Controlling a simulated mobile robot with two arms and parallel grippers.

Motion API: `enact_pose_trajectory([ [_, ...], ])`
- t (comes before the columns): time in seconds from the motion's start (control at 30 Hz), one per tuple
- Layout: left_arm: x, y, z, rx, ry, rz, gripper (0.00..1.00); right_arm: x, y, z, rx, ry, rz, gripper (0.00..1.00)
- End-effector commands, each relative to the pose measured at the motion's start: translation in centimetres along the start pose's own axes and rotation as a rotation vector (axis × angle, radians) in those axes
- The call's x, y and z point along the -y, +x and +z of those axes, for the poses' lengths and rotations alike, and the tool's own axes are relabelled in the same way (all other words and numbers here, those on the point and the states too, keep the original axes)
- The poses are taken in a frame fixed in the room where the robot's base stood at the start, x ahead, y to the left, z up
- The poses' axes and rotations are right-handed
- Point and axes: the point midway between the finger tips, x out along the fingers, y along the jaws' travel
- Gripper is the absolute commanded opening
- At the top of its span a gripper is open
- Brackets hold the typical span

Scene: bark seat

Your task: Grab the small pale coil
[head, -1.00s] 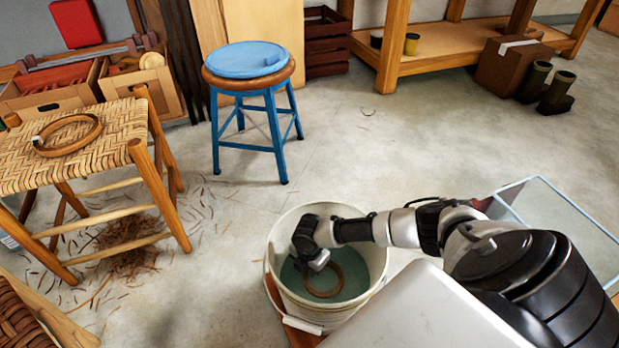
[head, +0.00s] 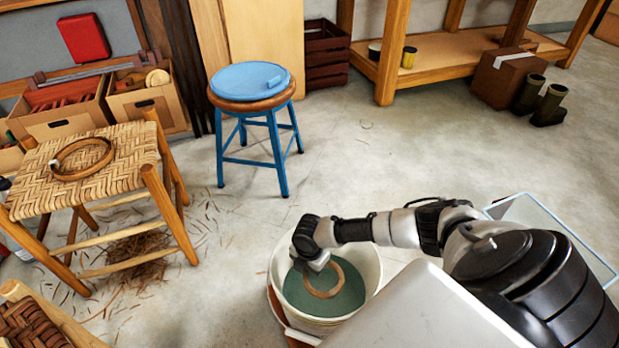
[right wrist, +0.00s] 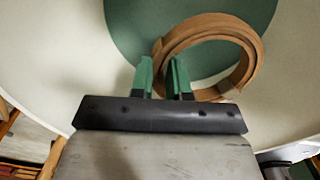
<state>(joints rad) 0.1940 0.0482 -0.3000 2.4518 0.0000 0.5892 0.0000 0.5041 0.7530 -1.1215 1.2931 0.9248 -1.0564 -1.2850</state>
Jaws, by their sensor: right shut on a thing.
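A tan coil (head: 323,281), a flat band wound in a ring, is at the white bucket (head: 371,284), seen against the green inside it. My right gripper (head: 318,263) reaches over the bucket's mouth and is shut on the coil's near-left edge. In the right wrist view the green fingertips (right wrist: 163,75) pinch the edge of the coil (right wrist: 248,60). Whether the coil touches the green surface I cannot tell. Another, browner coil (head: 105,165) with a pale end lies on the woven seat (head: 125,140) at left. My left gripper is not in view.
A blue-topped stool (head: 250,80) stands beyond the bucket. A glass-like tank (head: 540,215) is at right, behind my arm. Shavings (head: 140,252) lie under the woven seat. A workbench with a box (head: 507,75) and boots is at the back. The middle floor is clear.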

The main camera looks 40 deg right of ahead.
Motion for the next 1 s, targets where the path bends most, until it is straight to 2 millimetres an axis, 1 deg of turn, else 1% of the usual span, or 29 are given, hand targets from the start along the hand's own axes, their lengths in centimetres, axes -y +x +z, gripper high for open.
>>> enact_pose_trajectory([
  [0.03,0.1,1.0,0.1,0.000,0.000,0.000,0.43,0.0,-1.0,0.0,0.000,0.000,0.000,0.00],
  [1.0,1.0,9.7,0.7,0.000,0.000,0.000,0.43,0.0,-9.8,0.0,0.000,0.000,0.000,0.00],
])
